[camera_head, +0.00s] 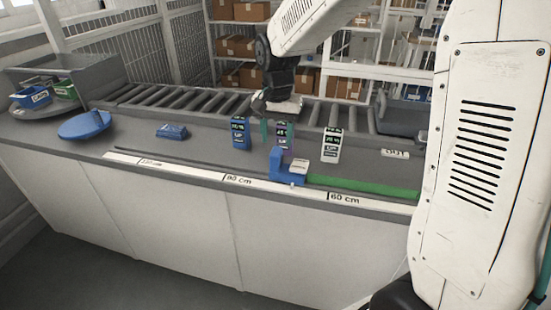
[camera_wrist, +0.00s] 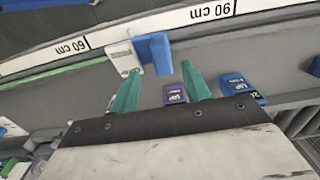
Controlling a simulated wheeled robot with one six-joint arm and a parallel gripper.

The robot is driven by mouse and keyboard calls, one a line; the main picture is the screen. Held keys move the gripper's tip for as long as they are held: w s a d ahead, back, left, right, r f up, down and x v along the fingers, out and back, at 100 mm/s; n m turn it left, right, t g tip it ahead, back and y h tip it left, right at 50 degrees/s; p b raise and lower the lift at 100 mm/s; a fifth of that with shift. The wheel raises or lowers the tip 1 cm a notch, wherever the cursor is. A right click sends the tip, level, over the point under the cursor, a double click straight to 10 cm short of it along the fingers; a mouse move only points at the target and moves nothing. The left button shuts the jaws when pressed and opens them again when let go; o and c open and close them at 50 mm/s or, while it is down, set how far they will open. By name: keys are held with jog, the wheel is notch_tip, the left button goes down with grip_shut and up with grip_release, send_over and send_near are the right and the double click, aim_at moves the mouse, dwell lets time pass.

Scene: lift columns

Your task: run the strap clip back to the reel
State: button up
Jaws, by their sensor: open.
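The strap clip (camera_head: 277,167) is a blue block with a white top piece, standing on the scale rail near the front edge of the counter. A flat green strap (camera_head: 365,187) runs right from it until my arm hides it; I cannot make out the reel. My gripper (camera_head: 273,132) is open and empty, pointing down behind the clip, near the purple column. In the wrist view, the teal fingers (camera_wrist: 160,82) are spread apart. The clip (camera_wrist: 152,53) lies just beyond the fingertips, apart from them, and the strap (camera_wrist: 45,78) shows at the left.
Blue (camera_head: 240,133), purple (camera_head: 286,148) and white (camera_head: 331,146) labelled columns stand behind the rail. A blue round dish (camera_head: 84,125) and a blue packet (camera_head: 171,131) lie at left. A roller conveyor (camera_head: 190,100) runs behind. The rail left of the clip is clear.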

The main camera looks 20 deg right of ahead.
aim_at(276, 151)
jog(key=shift+w+f, duration=0.15)
jog(key=shift+f, duration=0.3)
notch_tip(276, 151, down, 7)
jog(key=shift+f, duration=0.1)
grip_shut()
jog(key=shift+a, duration=0.1)
